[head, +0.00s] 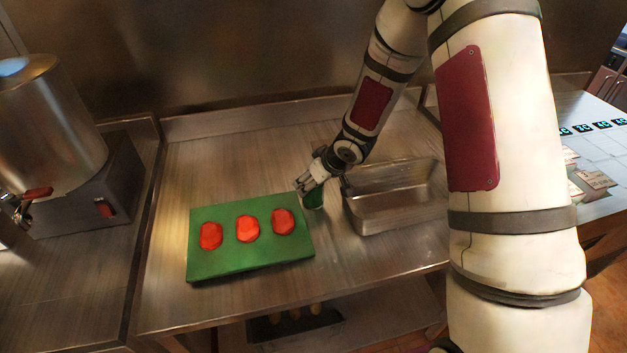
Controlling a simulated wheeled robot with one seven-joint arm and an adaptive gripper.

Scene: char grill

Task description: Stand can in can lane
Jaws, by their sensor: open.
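I cannot make out a can lane in this view.
A green board (200,268) with three red pieces (247,229) lies left of my gripper. An empty metal pan (395,222) stands close on the right. A large steel urn (50,120) is at the far left. The counter (185,165) behind the board is clear.

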